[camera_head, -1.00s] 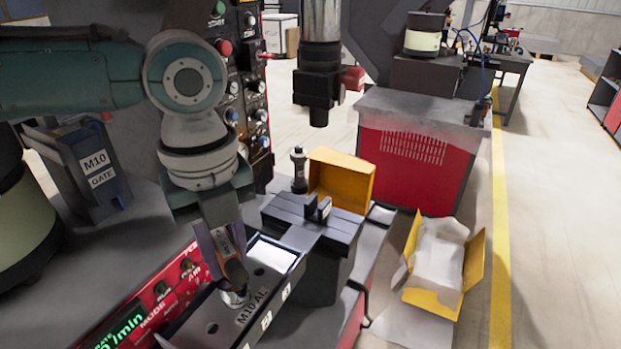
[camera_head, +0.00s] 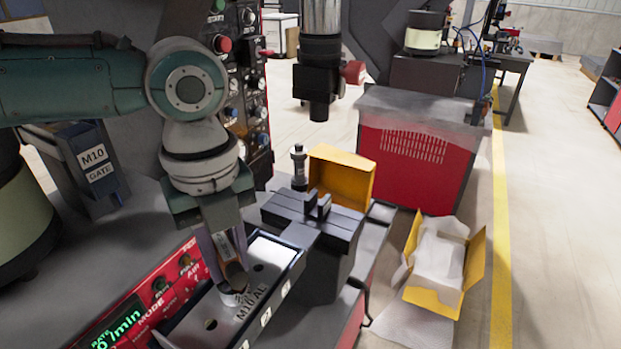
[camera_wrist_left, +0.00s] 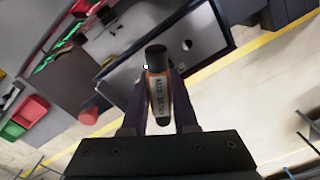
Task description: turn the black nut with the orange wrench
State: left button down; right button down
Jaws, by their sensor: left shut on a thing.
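My left gripper (camera_head: 229,256) points down over the grey track plate marked M10 AL (camera_head: 211,322). It is shut on the orange wrench. In the left wrist view, the wrench (camera_wrist_left: 159,100) stands between my left fingers (camera_wrist_left: 158,112), with orange edges, a pale lettered face and dark ends. In the head view, the wrench's dark lower end (camera_head: 236,278) is close to the plate, at a pale round part. I cannot make out the black nut clearly; it may be hidden at the wrench's end. My right gripper is not in view.
A red control panel (camera_head: 150,301) lies left of the track. A dark block with two upright prongs (camera_head: 316,228) and a yellow bin (camera_head: 343,172) stand beyond it. A black-tipped column (camera_head: 319,80) hangs above. An open yellow box (camera_head: 436,262) sits at right.

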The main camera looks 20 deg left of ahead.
pick_arm(q)
jog(key=shift+m, duration=1.1)
jog(key=shift+r+n+p, duration=0.15)
jog(key=shift+n+p, duration=0.25)
jog(key=shift+p, duration=0.2)
jog(key=shift+r+p, duration=2.4)
jog(key=shift+p, duration=0.25)
